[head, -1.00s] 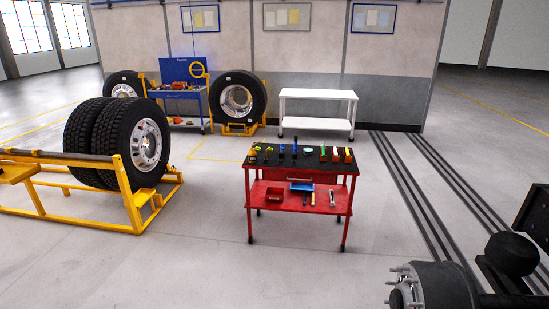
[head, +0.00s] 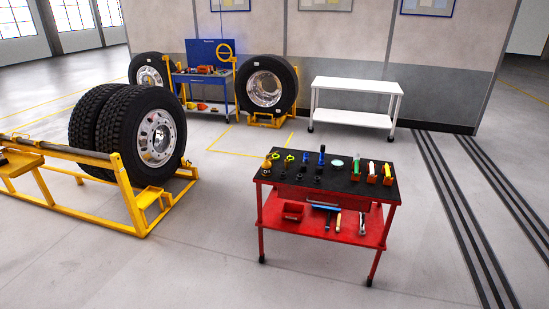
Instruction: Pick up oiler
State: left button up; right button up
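The red tool cart (head: 262,232) stands at centre right with several small items on its black top. A small yellow-orange item (head: 267,165) at the top's left end may be the oiler, but it is too small to be sure. Yellow-green items (head: 290,159), a blue-topped item (head: 321,158) and a pale round disc (head: 338,163) stand to its right. Orange holders (head: 372,178) with coloured pieces stand at the right end. Neither of my grippers is in view.
On the cart's lower shelf are a red bin (head: 292,211) and hand tools (head: 337,219). A yellow frame (head: 130,196) with large tyres (head: 125,130) stands at left. A white table (head: 355,85) and blue workbench (head: 203,78) are behind. Floor in front of the cart is clear.

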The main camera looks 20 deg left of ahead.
aim_at(266, 166)
jog(key=i, duration=2.35)
jog(key=u, duration=0.6)
